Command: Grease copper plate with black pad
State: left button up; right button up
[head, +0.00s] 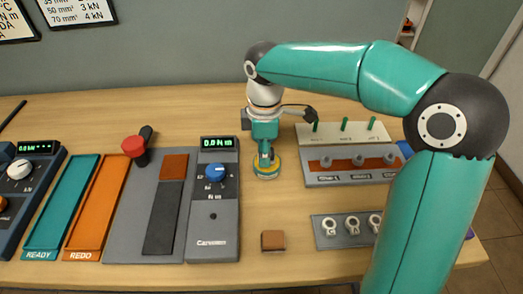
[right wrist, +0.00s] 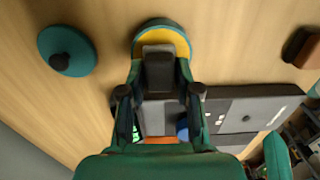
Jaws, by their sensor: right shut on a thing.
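My right gripper (head: 265,148) points down over a round teal tin of yellow grease (head: 267,172). In the right wrist view the gripper (right wrist: 158,100) is shut on a small black pad (right wrist: 158,68), which is over the yellow surface (right wrist: 178,40); I cannot tell whether it touches. A copper plate (head: 174,167) lies at the far end of a black strip on a grey base, left of the gripper. A smaller copper-brown block (head: 272,240) lies at the table's front. The left gripper is out of view.
A grey meter with a blue knob (head: 216,172) stands between the plate and the tin. A red-topped lever (head: 134,146) rises left of the plate. READY (head: 48,232) and REDO (head: 88,232) trays lie left. A teal lid with black knob (right wrist: 68,52) lies near the tin.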

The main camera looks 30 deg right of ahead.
jog(key=shift+f, duration=0.35)
dwell(1.3)
notch_tip(320, 180, up, 7)
jog(key=p, duration=0.6)
jog(key=shift+p, duration=0.3)
dwell(0.6)
